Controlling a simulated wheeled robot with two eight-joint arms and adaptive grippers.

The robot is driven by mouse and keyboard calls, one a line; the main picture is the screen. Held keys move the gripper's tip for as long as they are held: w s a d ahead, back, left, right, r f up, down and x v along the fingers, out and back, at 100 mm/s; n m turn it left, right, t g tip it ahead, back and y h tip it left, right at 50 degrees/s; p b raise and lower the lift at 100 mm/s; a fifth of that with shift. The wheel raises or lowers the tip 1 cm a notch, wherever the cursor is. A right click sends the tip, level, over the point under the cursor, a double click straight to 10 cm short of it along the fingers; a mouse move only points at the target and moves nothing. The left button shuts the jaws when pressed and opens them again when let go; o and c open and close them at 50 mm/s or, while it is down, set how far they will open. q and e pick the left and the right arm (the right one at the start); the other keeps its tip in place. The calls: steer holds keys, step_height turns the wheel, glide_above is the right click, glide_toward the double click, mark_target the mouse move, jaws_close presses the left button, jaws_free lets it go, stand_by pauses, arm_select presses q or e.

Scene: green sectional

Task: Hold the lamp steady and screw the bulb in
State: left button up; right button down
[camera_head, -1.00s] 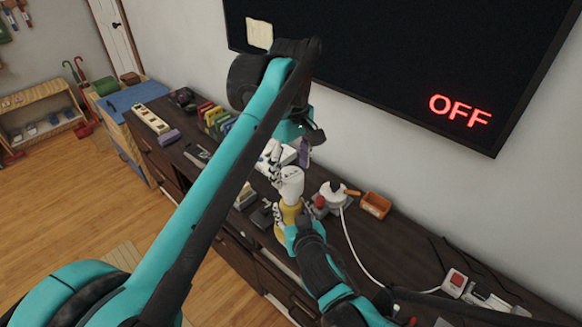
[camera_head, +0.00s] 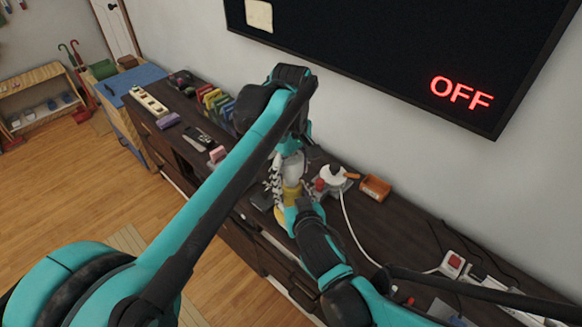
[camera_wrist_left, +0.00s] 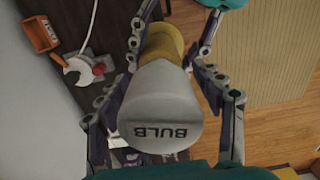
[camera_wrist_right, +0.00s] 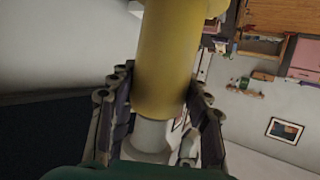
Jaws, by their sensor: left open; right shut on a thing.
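The white bulb (camera_head: 292,168), marked BULB in the left wrist view (camera_wrist_left: 162,105), stands at the end of the yellow lamp (camera_head: 291,194). My left gripper (camera_wrist_left: 178,38) is open, its fingers on either side of the bulb and reaching toward the yellow part. Whether a finger touches it I cannot tell. My right gripper (camera_wrist_right: 160,82) is shut on the lamp, its fingers on both sides of the yellow body (camera_wrist_right: 168,60). A pale grey part (camera_wrist_right: 152,137) shows below the yellow. The joint between bulb and lamp is partly hidden in the head view.
A wall screen (camera_head: 400,50) reading OFF hangs behind.

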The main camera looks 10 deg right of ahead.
arm_select(q)
steer(key=c, duration=1.3)
steer(key=m, duration=1.1)
steer(key=shift+m, duration=0.3)
steer(key=m, duration=0.4)
steer(key=shift+m, duration=0.4)
steer(key=m, duration=0.4)
steer(key=shift+m, duration=0.4)
steer(key=o, duration=1.4)
